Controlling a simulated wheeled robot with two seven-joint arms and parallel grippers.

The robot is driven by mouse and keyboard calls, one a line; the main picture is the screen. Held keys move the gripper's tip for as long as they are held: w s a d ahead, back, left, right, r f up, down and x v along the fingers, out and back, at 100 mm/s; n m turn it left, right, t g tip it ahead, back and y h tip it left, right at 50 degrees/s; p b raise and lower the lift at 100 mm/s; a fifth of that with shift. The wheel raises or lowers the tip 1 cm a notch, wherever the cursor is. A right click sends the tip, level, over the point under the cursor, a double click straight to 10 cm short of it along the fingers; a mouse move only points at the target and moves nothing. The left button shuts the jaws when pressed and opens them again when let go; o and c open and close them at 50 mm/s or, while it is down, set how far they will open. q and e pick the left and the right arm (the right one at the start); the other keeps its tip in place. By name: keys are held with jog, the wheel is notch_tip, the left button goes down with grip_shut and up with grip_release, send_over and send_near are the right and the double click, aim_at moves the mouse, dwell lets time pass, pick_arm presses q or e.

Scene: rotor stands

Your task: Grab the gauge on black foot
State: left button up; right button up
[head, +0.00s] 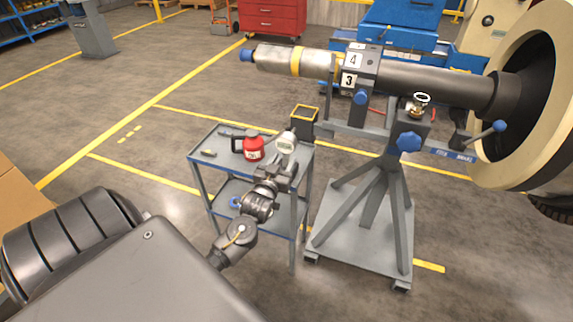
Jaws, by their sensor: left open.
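The gauge (286,145) has a pale round face and stands at the right part of the cart's top shelf. Its lower part and its foot are mostly hidden behind my left gripper (281,166). My left gripper is open, with its fingers just in front of and below the gauge face. I cannot tell whether they touch the gauge. My right gripper is not in view.
The grey cart (218,174) also carries a red can (253,148) left of the gauge and a small item (208,153). A grey rotor stand (371,200) is close on the right, holding a long shaft (425,86) with a large wheel. Open floor lies left of the cart.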

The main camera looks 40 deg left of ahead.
aim_at(285, 156)
pick_arm(q)
jog(key=shift+w+a, duration=0.1)
jog(key=shift+w, duration=0.4)
jog(key=shift+w+a+r, duration=0.15)
jog(key=shift+w+a, duration=0.05)
jog(key=shift+w, duration=0.05)
jog(key=p+x, duration=0.1)
jog(key=x, duration=0.2)
jog(key=shift+w+a, duration=0.2)
jog(key=shift+w, duration=0.15)
jog(key=shift+w+a+f, duration=0.1)
jog(key=shift+w+f, duration=0.15)
jog(key=shift+w, duration=0.1)
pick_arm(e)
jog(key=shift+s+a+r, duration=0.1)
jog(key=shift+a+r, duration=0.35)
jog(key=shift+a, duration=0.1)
pick_arm(q)
jog(key=c, duration=0.9)
grip_shut()
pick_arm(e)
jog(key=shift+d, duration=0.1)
